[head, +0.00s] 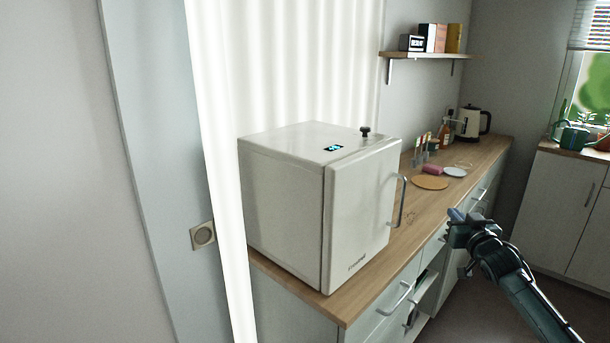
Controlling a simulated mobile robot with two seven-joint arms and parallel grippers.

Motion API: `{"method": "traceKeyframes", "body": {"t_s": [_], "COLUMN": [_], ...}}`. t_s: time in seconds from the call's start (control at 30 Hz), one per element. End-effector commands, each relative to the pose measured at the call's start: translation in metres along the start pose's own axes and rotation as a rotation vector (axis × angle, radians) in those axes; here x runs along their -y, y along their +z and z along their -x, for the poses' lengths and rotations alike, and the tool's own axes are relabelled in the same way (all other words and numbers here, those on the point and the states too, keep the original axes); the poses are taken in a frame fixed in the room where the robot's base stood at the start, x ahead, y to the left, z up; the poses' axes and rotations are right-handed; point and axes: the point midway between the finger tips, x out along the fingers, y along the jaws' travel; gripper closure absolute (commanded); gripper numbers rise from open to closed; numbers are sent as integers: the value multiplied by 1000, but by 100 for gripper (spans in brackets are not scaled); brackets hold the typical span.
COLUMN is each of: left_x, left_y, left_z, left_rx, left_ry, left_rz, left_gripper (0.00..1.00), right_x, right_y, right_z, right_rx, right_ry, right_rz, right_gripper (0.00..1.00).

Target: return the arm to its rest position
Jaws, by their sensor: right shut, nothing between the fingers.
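My right gripper (458,219) is at the right of the head view, at the end of my dark arm that comes in from the lower right. It is shut and empty. It appears in front of the counter's drawer side, to the right of the white box-shaped appliance (283,180) and its door handle (400,202). I see a gap between the gripper and the handle. My left gripper is not in view.
The appliance stands on a wooden counter (412,234) with its door closed. A kettle (470,122), bottles, a round board (430,182) and a sponge lie farther back. A lower drawer (424,290) looks partly open. A shelf (425,55) hangs above. Floor is free at right.

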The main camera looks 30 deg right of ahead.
Motion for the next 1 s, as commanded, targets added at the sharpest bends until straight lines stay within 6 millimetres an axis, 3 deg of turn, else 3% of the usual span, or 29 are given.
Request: {"method": "traceKeyframes", "body": {"t_s": [0.17,0.27,0.37,0.5,0.57,0.7,0.9,1.0], "left_x": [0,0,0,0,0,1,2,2], "left_y": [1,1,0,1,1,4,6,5], "left_z": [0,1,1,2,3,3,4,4], "left_rx": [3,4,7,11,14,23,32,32], "left_ry": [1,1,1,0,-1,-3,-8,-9], "left_rz": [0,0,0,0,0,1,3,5], "left_gripper": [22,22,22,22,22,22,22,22], "right_x": [15,46,89,154,180,244,324,350], "right_y": [20,58,109,174,197,237,255,251], "right_z": [6,23,53,111,141,218,328,365], "right_rx": [35,100,189,308,354,451,547,571], "right_ry": [-23,-72,-145,-261,-313,-437,-596,-648], "right_rz": [16,49,96,152,171,198,196,186], "right_gripper": [100,100,100,100,100,100,100,100]}}
